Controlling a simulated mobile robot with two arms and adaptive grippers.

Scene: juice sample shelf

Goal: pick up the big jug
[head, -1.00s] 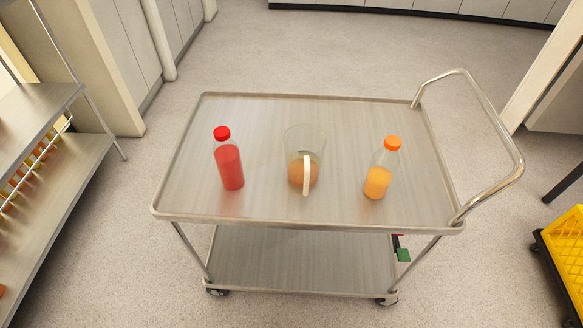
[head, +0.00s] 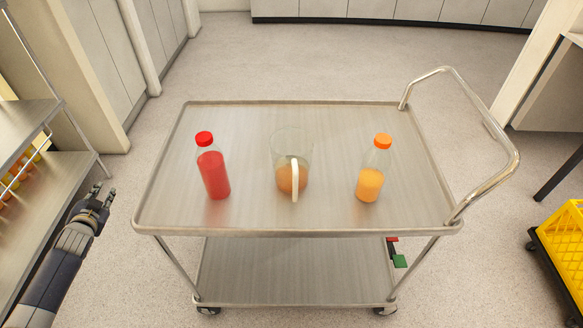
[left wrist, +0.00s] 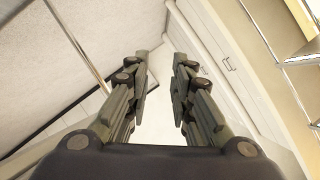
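The big jug (head: 291,160) is a clear vessel with a pale handle facing me and orange-brown juice in its lower part. It stands upright in the middle of the metal cart's top (head: 330,125), between two bottles. My left gripper (head: 103,192) is to the left of the cart, well apart from the jug. In the left wrist view the left gripper (left wrist: 159,65) shows its two fingers spread, with nothing between them. The jug is not in the left wrist view. My right gripper is in neither view.
A red-capped bottle of red juice (head: 212,167) stands left of the jug. An orange-capped bottle of orange juice (head: 373,170) stands right of it. The cart's handle (head: 490,125) rises at the right. A metal shelf (head: 40,195) is at the left, a yellow crate (head: 562,250) at the right.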

